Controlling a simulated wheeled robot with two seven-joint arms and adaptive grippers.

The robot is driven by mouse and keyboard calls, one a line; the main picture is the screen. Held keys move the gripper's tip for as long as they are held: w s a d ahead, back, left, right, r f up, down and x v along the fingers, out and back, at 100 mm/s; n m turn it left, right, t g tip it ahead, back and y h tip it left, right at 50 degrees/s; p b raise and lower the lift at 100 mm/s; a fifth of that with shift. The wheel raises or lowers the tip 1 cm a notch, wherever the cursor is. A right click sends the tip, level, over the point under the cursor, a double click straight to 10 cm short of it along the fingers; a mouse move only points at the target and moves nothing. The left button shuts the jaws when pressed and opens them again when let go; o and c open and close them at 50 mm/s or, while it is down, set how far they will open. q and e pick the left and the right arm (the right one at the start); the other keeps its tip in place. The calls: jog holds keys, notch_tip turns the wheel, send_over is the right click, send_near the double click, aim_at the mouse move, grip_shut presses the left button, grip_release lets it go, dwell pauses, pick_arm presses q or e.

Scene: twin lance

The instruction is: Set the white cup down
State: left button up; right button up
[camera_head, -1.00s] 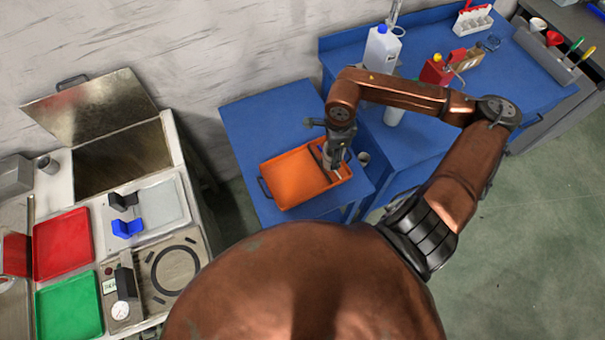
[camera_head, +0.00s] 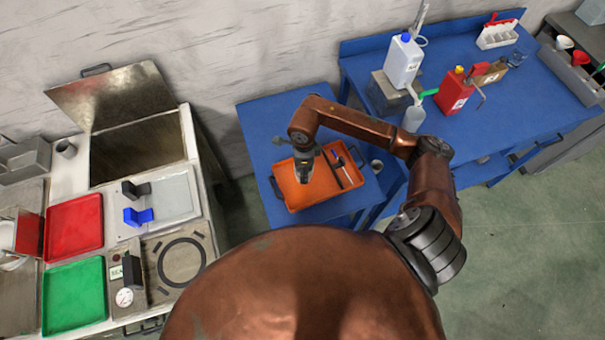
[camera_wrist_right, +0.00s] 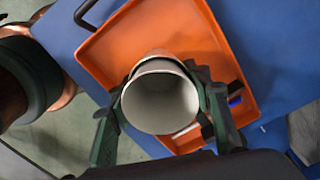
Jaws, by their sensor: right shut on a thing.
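The white cup (camera_wrist_right: 160,102) is between the two fingers of my right gripper (camera_wrist_right: 163,108), its open mouth facing the right wrist camera. The cup looks empty. My right gripper (camera_head: 304,176) is shut on it over the left part of the orange tray (camera_head: 318,205). In the head view the cup is mostly hidden by the gripper. Whether the cup's base touches the tray cannot be told. My left gripper is not in view.
Slim dark and blue-tipped items (camera_head: 338,170) lie in the tray's right part. A jug (camera_head: 404,60) and a red can (camera_head: 455,92) stand on the blue bench. Red (camera_head: 74,227) and green (camera_head: 73,297) trays lie left.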

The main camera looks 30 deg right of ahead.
jog(key=shift+w+a+f, duration=0.1)
jog(key=shift+f, duration=1.6)
jog(key=shift+f, duration=0.1)
jog(key=o, duration=1)
notch_tip(320, 180, up, 12)
